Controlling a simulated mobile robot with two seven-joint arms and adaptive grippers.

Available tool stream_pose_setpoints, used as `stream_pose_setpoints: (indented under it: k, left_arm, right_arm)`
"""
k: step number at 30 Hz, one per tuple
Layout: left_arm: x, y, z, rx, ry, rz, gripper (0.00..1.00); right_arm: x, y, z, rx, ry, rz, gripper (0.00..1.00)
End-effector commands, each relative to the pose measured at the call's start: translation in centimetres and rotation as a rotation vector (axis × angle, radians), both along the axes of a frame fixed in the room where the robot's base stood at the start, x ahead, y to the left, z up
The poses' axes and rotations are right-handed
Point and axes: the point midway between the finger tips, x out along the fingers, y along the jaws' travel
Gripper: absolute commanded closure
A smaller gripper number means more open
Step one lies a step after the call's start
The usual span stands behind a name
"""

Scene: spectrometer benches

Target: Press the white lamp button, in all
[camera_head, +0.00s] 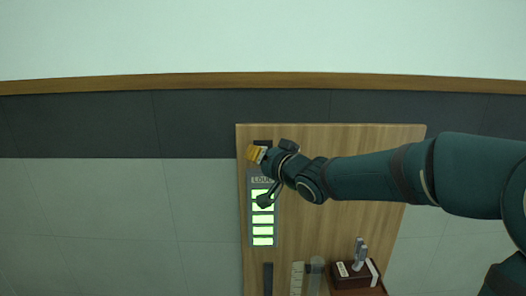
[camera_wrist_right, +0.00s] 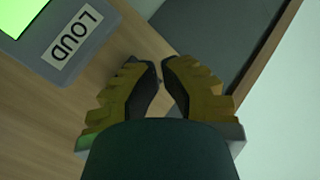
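I cannot make out the white lamp button for certain in either view. My right gripper (camera_head: 256,154) reaches over the far left part of the wooden bench (camera_head: 350,215), near the dark grey meter labelled LOUD. In the right wrist view its yellow fingers (camera_wrist_right: 160,72) have their dark tips almost together, with nothing between them. The LOUD meter (camera_head: 250,210) shows several lit green bars; its corner and label also show in the right wrist view (camera_wrist_right: 76,36). My right wrist hides part of the bench beside it. My left gripper is not in view.
At the bench's near side stand a dark brown box (camera_head: 352,281) with a grey upright part, a pale segmented strip (camera_head: 297,278) and a grey cylinder (camera_head: 316,275). A dark strip (camera_head: 268,278) lies left of them. The bench's middle looks bare below my arm.

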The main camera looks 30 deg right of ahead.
Motion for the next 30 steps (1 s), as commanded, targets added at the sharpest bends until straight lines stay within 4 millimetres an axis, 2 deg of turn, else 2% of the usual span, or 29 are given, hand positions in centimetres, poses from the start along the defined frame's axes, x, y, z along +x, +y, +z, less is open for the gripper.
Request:
stream_pose_setpoints:
  k: [30]
  left_arm:
    - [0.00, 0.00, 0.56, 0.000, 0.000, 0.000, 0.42]
  right_arm:
    - [0.70, -0.40, 0.02, 0.000, -0.001, 0.001, 1.00]
